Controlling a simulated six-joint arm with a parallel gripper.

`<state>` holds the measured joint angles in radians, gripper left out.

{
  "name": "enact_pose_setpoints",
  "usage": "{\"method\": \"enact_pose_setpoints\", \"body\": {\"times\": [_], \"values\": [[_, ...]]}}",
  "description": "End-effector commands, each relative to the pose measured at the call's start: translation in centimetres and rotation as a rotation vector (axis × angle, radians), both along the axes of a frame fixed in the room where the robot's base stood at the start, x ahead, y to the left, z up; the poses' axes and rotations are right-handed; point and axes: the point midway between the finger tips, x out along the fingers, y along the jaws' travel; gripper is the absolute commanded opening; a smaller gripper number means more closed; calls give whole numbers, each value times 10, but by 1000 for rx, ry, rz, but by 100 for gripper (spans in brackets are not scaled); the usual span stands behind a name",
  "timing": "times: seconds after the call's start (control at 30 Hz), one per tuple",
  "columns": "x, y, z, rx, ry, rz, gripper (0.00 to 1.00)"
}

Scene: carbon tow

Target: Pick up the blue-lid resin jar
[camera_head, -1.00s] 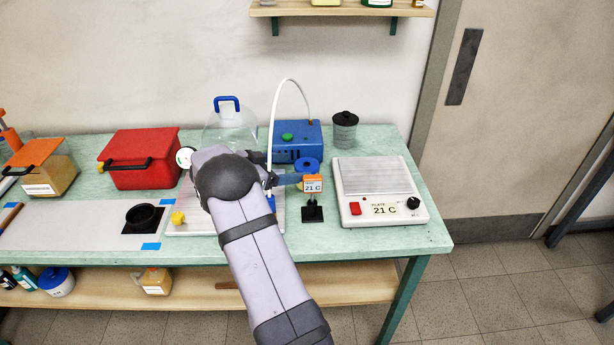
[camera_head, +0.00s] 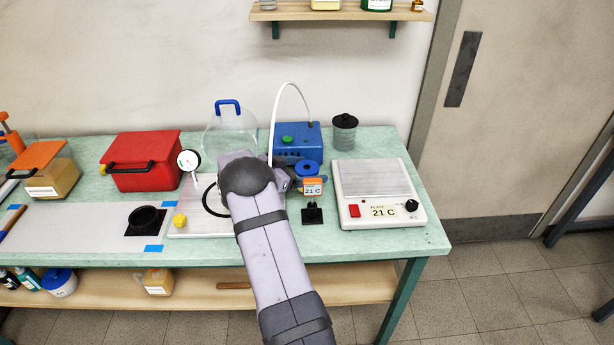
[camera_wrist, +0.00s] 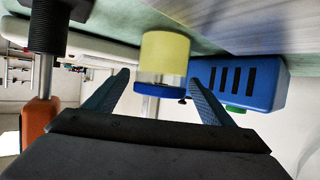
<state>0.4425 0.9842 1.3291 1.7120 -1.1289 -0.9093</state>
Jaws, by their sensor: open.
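The resin jar (camera_wrist: 165,50) has a yellow body and a blue lid. It shows upside down in the wrist view, where the bench is at the top. In the head view its blue lid (camera_head: 309,167) shows behind the small 21 C display, to the right of my gripper (camera_head: 288,182). In the wrist view my gripper (camera_wrist: 159,76) is open, with one finger on each side of the jar's picture near the lid. I see no contact, and I cannot tell how far the jar is beyond the fingertips. My arm hides part of the space in front.
The orange 21 C display (camera_head: 313,187) on its black stand is close in front of the jar. A blue pump box (camera_head: 299,142) stands behind, with a white hose. A hot plate (camera_head: 375,195) is to the right. A pressure gauge (camera_head: 189,160) stands left of my arm.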

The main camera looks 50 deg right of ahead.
Motion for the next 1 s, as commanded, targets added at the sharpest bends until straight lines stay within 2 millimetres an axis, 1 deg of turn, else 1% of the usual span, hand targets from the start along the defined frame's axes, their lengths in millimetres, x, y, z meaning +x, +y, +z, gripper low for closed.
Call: {"method": "enact_pose_setpoints", "body": {"times": [0.1, 0.17, 0.2, 0.27, 0.3, 0.33, 0.67, 0.83, 1.0], "values": [[0, 0, 0, 0, 0, 0, 77], [0, 0, 0, 0, 1, 0, 62], [0, 0, 0, 0, 1, 0, 53], [0, 0, 0, 0, 1, 0, 38], [0, 0, 0, 0, 1, 0, 29], [0, 0, 0, 0, 1, 0, 24], [1, 0, 5, -2, -1, 1, 24], [1, 0, 23, -5, -3, 1, 24], [1, 0, 52, -4, -4, 1, 24]]}}
